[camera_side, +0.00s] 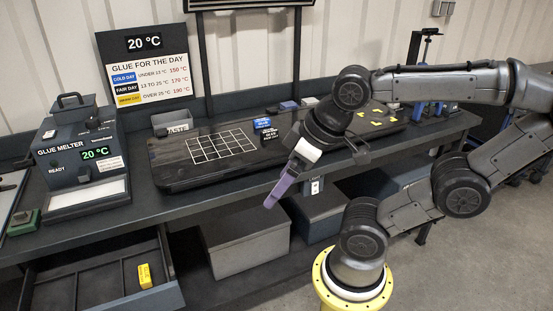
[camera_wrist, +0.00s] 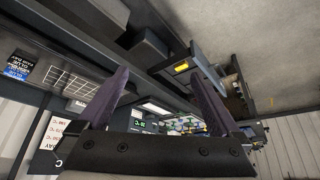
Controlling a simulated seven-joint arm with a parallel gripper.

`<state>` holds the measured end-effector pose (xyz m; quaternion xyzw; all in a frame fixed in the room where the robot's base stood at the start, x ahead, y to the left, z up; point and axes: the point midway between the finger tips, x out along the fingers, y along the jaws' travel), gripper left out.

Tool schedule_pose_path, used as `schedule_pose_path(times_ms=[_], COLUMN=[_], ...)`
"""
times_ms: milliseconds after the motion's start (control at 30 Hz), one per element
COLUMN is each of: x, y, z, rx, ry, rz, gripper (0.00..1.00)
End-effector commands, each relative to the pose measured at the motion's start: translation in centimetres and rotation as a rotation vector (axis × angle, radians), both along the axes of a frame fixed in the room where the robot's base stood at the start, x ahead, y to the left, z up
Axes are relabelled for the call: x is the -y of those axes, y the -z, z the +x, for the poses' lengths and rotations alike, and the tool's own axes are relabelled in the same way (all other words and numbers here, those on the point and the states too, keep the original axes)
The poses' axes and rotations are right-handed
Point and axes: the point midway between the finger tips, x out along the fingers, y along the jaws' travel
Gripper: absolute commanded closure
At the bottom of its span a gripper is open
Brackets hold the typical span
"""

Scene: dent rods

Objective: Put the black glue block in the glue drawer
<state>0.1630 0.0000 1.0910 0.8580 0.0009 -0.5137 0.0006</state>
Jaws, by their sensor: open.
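My gripper (camera_side: 272,200) hangs in front of the bench edge, purple fingers pointing down. In the wrist view its fingers (camera_wrist: 158,85) are wide apart with nothing held between them. The glue drawer (camera_side: 85,284) is pulled out at lower left, with dividers and a yellow block (camera_side: 144,276) in its right part. The drawer also shows in the wrist view, with the yellow block (camera_wrist: 182,67) in it. My gripper is to the right of the drawer and apart from it. I cannot make out the black glue block for certain in either view.
The glue melter (camera_side: 80,158) stands on the bench at left. A dark panel with a white grid (camera_side: 218,146) lies mid-bench, with a blue and black card (camera_side: 265,128) beside it. Grey bins (camera_side: 246,240) sit below the bench. A glue sign (camera_side: 148,68) stands behind.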

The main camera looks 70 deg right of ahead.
Motion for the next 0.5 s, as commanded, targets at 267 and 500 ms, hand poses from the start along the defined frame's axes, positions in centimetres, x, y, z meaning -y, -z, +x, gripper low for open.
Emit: schedule_pose_path(times_ms=[267,500], x=[0.0,0.2], y=[0.0,-2.3], z=[0.1,3.4], rx=[0.0,0.174], ry=[0.002,0.006], rz=[0.0,-0.007], gripper=[0.0,0.0])
